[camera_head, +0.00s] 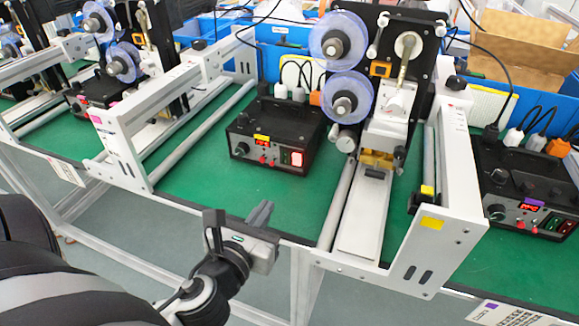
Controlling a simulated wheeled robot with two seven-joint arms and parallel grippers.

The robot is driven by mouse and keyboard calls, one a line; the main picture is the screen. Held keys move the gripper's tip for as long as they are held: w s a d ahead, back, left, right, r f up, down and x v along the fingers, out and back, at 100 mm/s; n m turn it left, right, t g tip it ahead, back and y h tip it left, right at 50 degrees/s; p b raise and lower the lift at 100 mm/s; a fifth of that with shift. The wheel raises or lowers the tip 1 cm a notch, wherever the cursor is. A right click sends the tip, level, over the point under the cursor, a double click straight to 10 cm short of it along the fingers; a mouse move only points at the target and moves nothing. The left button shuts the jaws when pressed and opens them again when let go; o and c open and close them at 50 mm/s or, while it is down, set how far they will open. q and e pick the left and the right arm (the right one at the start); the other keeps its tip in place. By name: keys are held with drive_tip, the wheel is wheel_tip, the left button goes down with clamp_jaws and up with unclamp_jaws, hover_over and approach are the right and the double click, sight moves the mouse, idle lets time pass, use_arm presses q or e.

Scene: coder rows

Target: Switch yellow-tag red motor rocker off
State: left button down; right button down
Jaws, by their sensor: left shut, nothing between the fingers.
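The yellow-tag control box (275,137) is a black box on the green bench in the middle of the view. A small yellow tag (261,137) sits above its lit red display (262,143). A red rocker (297,158) is at the right end of its front panel and looks lit; its exact tilt is too small to tell. Small red knobs or buttons sit under the display, with a black dial at left. My left gripper (262,212) is shut and empty, in front of and below the box, near the bench's front edge, apart from the rocker. My right gripper is not in view.
A coder frame (455,180) with a yellow tag, rollers and blue film reels (338,38) stands right of the box. Another frame (120,150) stands left. A second control box (530,185) is far right. Green bench (215,180) is clear before the middle box.

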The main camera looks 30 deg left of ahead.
sight(296, 160)
use_arm(q)
drive_tip(key=x, duration=0.4)
drive_tip(key=p+x, duration=0.1)
drive_tip(key=x, duration=0.4)
drive_tip(key=r+p+x, duration=0.1)
drive_tip(key=x, duration=0.3)
drive_tip(key=shift+w, duration=0.45)
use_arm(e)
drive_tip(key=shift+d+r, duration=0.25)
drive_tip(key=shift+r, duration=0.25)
use_arm(q)
drive_tip(key=shift+w, duration=0.1)
